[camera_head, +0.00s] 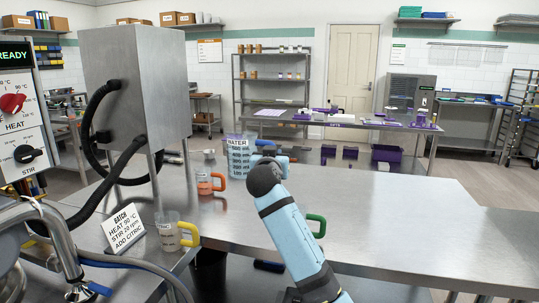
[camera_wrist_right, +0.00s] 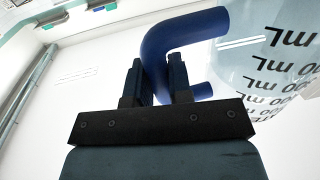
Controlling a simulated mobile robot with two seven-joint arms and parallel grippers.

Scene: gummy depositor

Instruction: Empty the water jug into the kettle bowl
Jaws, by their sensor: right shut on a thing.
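The water jug (camera_head: 238,160) is a clear, marked vessel labelled WATER, upright at the back of the steel table. In the right wrist view the jug (camera_wrist_right: 290,65) fills the upper right, with its blue handle (camera_wrist_right: 165,40) between my fingers. My right gripper (camera_wrist_right: 163,85) is shut on that handle. In the head view my right arm's wrist hides part of the gripper (camera_head: 272,156). I cannot tell whether the jug's base touches the table. Curved metal at the lower left edge (camera_head: 8,252) may be part of the kettle bowl; its opening is not clear. My left gripper is not in view.
An orange-handled cup (camera_head: 204,186) and a yellow-handled beaker (camera_head: 168,232) stand left of my arm. A batch card (camera_head: 124,229), hoses, a steel box (camera_head: 140,95) and a heat/stir panel (camera_head: 20,110) are at left. A green handle (camera_head: 317,226) shows beside my arm. The table's right side is clear.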

